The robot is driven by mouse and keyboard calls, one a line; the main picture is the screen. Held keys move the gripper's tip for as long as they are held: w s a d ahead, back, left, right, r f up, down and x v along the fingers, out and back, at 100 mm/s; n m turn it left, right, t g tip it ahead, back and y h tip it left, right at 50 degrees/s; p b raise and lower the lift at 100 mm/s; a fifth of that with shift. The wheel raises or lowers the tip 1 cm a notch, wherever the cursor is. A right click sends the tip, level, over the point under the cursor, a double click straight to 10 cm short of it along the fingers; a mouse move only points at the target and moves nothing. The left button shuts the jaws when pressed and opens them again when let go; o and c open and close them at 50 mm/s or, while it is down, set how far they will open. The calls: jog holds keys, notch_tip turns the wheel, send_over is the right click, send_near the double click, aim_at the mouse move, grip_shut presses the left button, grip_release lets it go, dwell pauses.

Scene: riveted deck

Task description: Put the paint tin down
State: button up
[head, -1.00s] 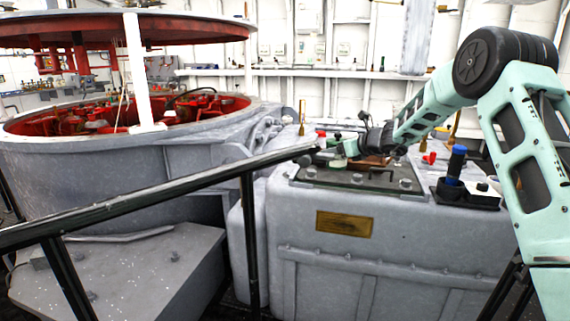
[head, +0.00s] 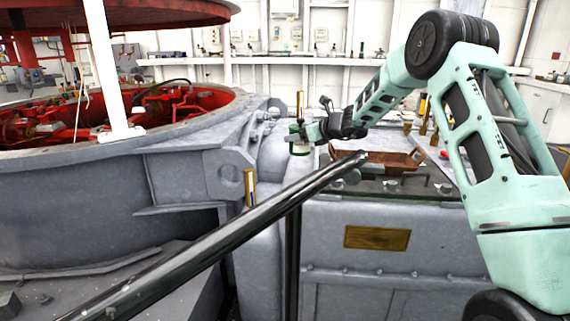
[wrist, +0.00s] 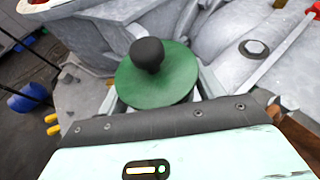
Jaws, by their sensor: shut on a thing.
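The paint tin, green with a round dark knob on top, is in the wrist view (wrist: 157,82), between my two pale fingers. In the head view the paint tin (head: 299,146) is small, near the left end of the grey casing's top (head: 430,196). My gripper (head: 306,133) is shut on it, reaching in from the right. The tin looks about upright. Its underside is hidden, and I cannot tell whether it touches anything below.
A brown wooden tray (head: 397,160) sits on the casing right of the tin. A black handrail (head: 240,232) crosses in front. A large round grey housing (head: 110,200) with red machinery stands left. Brass pieces (head: 423,118) stand behind the tray.

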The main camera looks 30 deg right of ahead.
aim_at(297, 149)
jog(key=f, duration=0.3)
jog(key=f+b, duration=0.1)
jog(key=f, duration=0.1)
jog(key=shift+w+a+f, duration=0.2)
jog(key=shift+w, duration=0.2)
jog(key=shift+f+b, duration=0.45)
jog(key=shift+f, duration=1.7)
jog(key=shift+f, duration=0.2)
jog(key=o, duration=1.5)
jog(key=shift+s, duration=0.1)
jog(key=shift+c, duration=0.2)
